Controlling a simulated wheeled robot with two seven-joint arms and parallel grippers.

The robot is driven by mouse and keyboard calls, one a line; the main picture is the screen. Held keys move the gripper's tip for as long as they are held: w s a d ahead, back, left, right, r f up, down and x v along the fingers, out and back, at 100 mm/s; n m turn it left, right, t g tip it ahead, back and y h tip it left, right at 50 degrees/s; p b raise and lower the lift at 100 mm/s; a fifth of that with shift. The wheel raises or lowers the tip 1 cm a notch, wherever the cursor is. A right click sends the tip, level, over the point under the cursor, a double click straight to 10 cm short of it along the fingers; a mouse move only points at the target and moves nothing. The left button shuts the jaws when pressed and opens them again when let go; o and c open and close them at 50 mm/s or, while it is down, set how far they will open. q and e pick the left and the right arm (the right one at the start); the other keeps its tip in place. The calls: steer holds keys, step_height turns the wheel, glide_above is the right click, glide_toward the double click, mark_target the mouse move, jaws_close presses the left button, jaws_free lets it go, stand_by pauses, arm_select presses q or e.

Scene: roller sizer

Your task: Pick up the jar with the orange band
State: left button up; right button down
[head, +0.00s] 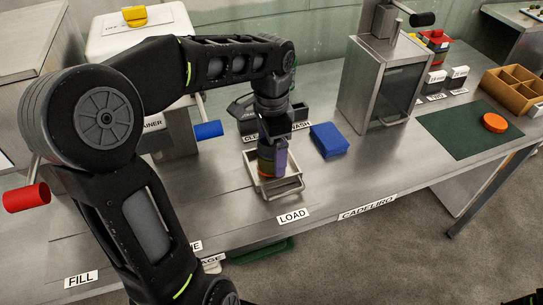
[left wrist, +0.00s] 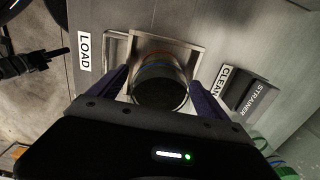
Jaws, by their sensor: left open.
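The jar with the orange band (left wrist: 160,66) stands in a shallow metal tray (left wrist: 193,52) beside the LOAD label. From above it shows a dark round top, with the orange band partly visible below it. In the head view the jar (head: 265,166) is largely hidden behind my gripper. My left gripper (head: 276,163) points down over the tray, its fingers open. In the left wrist view the fingers of my left gripper (left wrist: 160,92) lie on either side of the jar; I cannot tell whether they touch it. A black part of my right arm shows at the left there, its jaws unclear.
A blue block (head: 328,140) lies right of the tray, and a metal machine (head: 376,85) stands behind it. A red handle (head: 26,198) and a blue handle (head: 208,130) stick out at left. The counter's front middle is clear.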

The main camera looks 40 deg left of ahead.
stand_by(0.4)
arm_select(q)
steer(key=c, duration=1.8)
